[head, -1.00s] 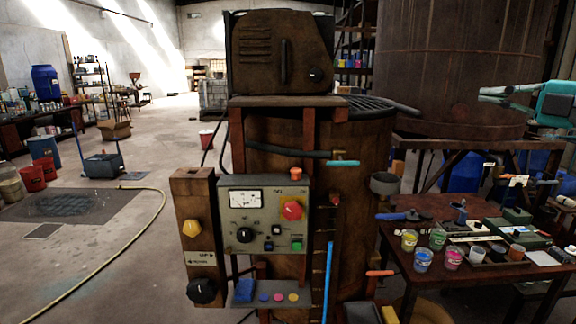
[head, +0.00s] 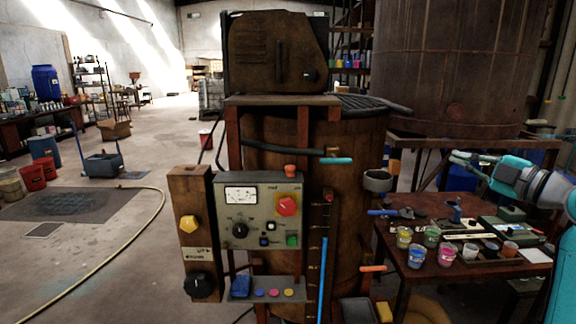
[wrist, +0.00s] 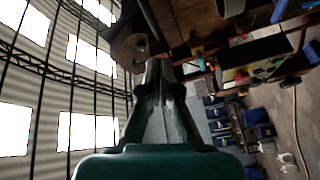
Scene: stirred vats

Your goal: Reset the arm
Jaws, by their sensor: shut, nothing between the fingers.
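My gripper (head: 462,160) is at the right of the head view, at the end of my teal and grey arm. It is in the air above the back of the dark table, pointing left. In the wrist view my gripper (wrist: 158,72) shows with its fingers together and nothing held between them. My arm's lower part runs out of the right edge of the head view.
The rusty vat (head: 345,210) with its control panel (head: 262,212) stands in the middle. A large tank (head: 450,70) is behind. Open floor (head: 130,250) lies to the left.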

